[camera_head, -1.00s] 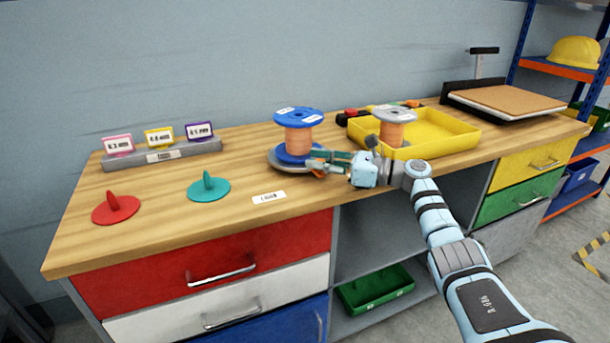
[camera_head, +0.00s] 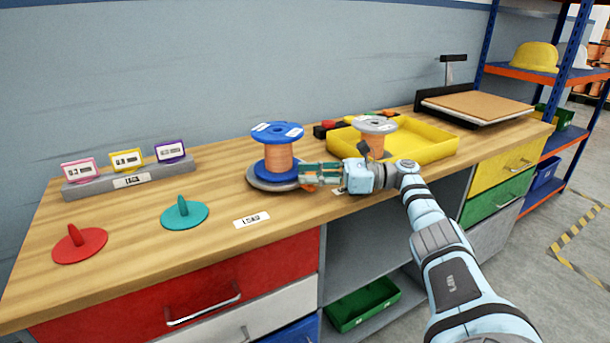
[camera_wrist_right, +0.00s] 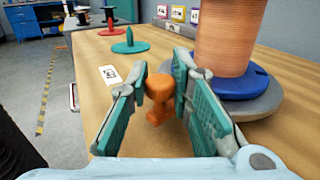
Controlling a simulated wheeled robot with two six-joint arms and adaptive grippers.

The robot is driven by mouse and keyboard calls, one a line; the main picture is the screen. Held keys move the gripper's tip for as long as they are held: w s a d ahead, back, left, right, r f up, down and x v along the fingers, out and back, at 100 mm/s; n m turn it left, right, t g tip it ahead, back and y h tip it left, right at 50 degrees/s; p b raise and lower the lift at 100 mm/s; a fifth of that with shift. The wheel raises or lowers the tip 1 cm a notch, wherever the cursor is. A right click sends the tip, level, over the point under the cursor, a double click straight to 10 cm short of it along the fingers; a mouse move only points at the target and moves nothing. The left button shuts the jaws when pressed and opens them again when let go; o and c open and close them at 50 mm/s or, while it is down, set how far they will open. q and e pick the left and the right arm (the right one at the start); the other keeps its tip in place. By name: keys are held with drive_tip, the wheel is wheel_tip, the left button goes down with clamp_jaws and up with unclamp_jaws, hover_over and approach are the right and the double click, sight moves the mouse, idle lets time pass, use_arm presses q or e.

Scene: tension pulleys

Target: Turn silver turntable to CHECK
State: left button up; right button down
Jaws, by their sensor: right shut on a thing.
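The silver turntable (camera_head: 262,184) is a low grey disc on the bench, and it also shows in the right wrist view (camera_wrist_right: 268,104). A blue spool (camera_head: 277,131) wound with copper wire stands upright on it. An orange knob (camera_wrist_right: 158,90) is at the turntable's near right edge. My right gripper (camera_head: 308,180) reaches in from the right, its green-padded fingers shut on the orange knob. A LOAD label (camera_head: 252,220) lies on the bench in front of the turntable. Another label (camera_head: 338,190) is mostly hidden by my gripper, its text unreadable. My left gripper is out of view.
A yellow tray (camera_head: 432,152) with a silver-topped copper spool (camera_head: 376,126) is behind my right gripper. A teal spindle disc (camera_head: 184,216) and a red one (camera_head: 80,246) lie at left. A grey stand (camera_head: 100,186) holds three coloured tags. Bench between discs and turntable is clear.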

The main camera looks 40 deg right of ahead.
drive_tip(key=shift+f, duration=0.1)
drive_tip(key=c, duration=1.4)
unclamp_jaws()
drive_tip(key=shift+s+d, duration=0.1)
drive_tip(key=shift+c, duration=0.2)
wheel_tip(320, 180, up, 10)
drive_tip(key=shift+r, duration=0.1)
